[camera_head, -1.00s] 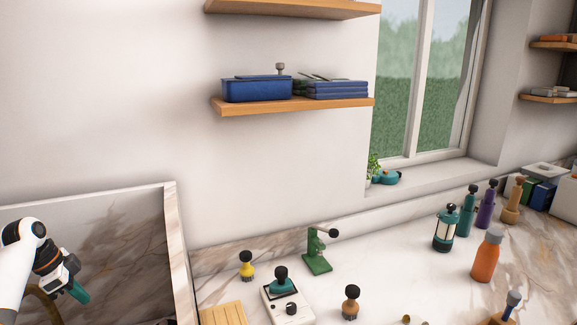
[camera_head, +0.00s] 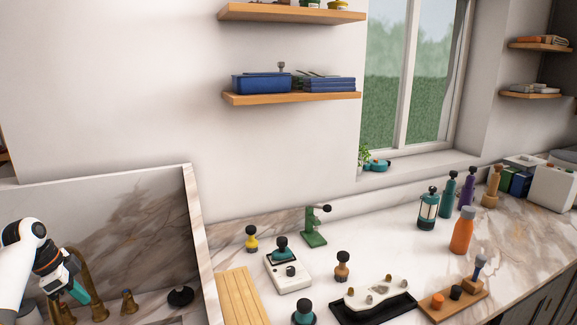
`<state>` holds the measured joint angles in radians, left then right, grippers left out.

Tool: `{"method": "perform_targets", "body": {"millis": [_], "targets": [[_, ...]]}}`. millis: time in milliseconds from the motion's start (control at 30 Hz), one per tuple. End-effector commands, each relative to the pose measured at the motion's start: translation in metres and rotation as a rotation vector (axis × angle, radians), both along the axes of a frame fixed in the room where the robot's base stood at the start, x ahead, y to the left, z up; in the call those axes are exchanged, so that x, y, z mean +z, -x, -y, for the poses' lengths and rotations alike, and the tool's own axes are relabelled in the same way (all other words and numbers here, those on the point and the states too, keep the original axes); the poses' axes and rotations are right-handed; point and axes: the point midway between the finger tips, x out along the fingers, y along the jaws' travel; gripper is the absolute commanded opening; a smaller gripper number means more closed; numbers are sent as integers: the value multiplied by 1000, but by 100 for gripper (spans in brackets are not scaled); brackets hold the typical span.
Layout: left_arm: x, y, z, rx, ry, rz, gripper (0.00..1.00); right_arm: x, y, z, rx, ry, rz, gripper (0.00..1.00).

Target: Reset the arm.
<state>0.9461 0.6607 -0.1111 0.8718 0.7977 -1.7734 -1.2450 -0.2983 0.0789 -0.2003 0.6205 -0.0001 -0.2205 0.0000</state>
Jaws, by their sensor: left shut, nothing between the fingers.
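My left arm comes in at the lower left of the head view. Its gripper (camera_head: 78,292) has teal fingers that are shut and empty. It hangs in front of the marble back panel, near a brass tap (camera_head: 88,280) that it partly overlaps. I cannot tell whether it touches the tap. My right gripper is not in view.
The marble counter (camera_head: 375,240) holds a white scale-like device (camera_head: 288,275), a green press (camera_head: 315,228), a wooden board (camera_head: 243,295), a black tray (camera_head: 375,308), an orange bottle (camera_head: 462,232) and a lantern (camera_head: 428,210). Shelves hang above. Bare counter lies around the middle.

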Motion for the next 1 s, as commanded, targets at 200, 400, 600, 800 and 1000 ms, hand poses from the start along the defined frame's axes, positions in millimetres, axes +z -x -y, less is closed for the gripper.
{"method": "perform_targets", "body": {"millis": [200, 400, 600, 800, 1000], "targets": [[-21, 4, 14, 8, -33, -26, 0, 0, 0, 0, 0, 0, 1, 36], [-44, 10, 30, 22, -72, -50, 0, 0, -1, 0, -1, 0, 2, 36], [-85, 27, 61, 47, -134, -81, 0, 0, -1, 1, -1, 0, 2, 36], [-142, 68, 114, 98, -199, -100, 0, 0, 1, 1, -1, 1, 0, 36], [-195, 155, 195, 228, -216, -78, 0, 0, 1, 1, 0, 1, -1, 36]]}}
